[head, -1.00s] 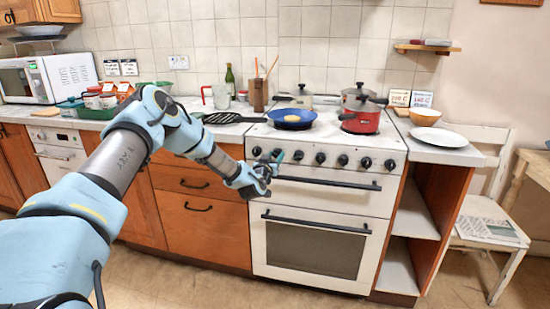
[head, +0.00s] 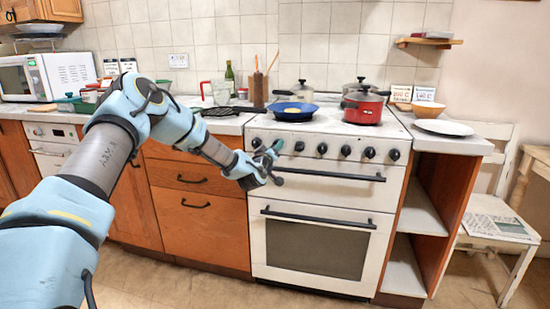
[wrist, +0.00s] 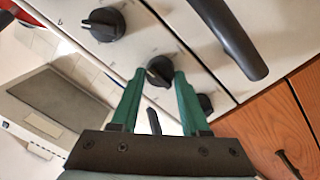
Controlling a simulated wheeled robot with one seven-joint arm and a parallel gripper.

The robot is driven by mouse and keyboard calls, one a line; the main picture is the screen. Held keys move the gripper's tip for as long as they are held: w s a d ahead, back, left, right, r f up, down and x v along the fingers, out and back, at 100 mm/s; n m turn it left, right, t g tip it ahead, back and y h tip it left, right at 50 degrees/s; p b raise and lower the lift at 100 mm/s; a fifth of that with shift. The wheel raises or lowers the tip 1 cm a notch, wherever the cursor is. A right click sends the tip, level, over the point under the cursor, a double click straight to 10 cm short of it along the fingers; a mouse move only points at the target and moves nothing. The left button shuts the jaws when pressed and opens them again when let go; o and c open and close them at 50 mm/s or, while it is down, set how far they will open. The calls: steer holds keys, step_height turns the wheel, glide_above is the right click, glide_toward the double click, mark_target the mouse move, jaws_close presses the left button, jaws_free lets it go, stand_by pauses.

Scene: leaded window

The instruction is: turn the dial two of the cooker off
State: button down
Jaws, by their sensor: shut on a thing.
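The white cooker (head: 325,219) has a row of black dials along its front panel. Dial two (wrist: 158,70), second from the left, is between the green fingertips of my gripper (wrist: 157,80) in the wrist view. My gripper is shut on it, with a finger on each side. The head view shows my gripper (head: 272,152) at the left end of the panel, partly covering this dial. The neighbouring dials, the leftmost one (wrist: 206,103) and the third (wrist: 105,23), stand clear of the fingers in the wrist view.
The black oven handle (head: 330,173) runs just below the dials, close to my gripper. On the hob are a blue pan (head: 291,113), a red pot (head: 363,110) and other pots. Wooden drawers (head: 205,215) are left of the cooker; the floor in front is clear.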

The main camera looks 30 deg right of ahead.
steer(key=n+b, duration=0.4)
steer(key=shift+f+n, duration=0.35)
steer(key=shift+n, duration=0.05)
steer(key=n+b, duration=0.3)
steer(key=n, duration=0.1)
steer(key=shift+t+b, duration=0.35)
steer(key=shift+t, duration=0.05)
steer(key=n+b, duration=0.3)
steer(key=n, duration=0.1)
steer(key=shift+f+n+y, duration=0.1)
steer(key=shift+n+y, duration=0.2)
steer(key=shift+y, duration=0.1)
steer(key=n+b, duration=0.3)
steer(key=n, duration=0.1)
steer(key=shift+r+n, duration=0.2)
steer(key=shift+n, duration=0.3)
steer(key=shift+c, duration=2)
jaws_free()
steer(key=shift+s, duration=0.1)
steer(key=v, duration=1)
steer(key=shift+s, duration=0.35)
